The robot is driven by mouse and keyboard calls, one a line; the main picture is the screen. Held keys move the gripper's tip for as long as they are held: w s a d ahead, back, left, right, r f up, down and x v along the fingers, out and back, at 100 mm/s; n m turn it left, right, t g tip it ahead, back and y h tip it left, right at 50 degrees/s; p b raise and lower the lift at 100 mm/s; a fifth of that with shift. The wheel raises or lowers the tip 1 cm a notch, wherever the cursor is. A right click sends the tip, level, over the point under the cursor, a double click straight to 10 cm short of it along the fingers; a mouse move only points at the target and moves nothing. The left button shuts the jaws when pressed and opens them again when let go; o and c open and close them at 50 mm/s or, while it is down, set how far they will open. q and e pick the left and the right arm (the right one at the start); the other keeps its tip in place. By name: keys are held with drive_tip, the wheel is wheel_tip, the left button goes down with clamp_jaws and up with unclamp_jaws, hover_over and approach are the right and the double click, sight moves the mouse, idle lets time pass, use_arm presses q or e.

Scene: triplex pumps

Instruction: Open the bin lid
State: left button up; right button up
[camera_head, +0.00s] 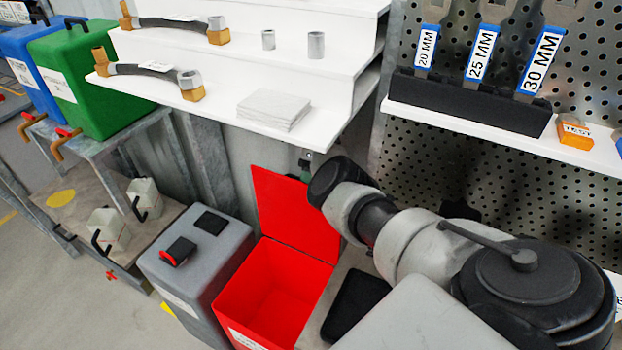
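The red bin (229,311) stands at the bottom centre with its top open. Its red lid (290,215) stands raised, tilted up along the back edge of the opening. The visible inside of the bin looks bare and red. My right arm reaches in from the lower right, and its dark wrist end is just right of the lid's upper edge. A small dark piece by the top of the lid may be part of my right gripper; its fingers are hidden, and contact with the lid cannot be told. My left gripper is out of view.
A grey container (190,270) stands close left of the bin. White stepped shelves (240,100) with hoses and fittings overhang behind the lid. A perforated panel with a wrench rack (470,102) is at the right. Green (95,75) and blue containers stand at the left.

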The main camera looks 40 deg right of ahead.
drive_tip(key=b+v, duration=0.5)
drive_tip(key=v, duration=0.6)
drive_tip(key=shift+b, duration=0.3)
drive_tip(key=shift+s+a, duration=0.1)
drive_tip(key=shift+a, duration=0.1)
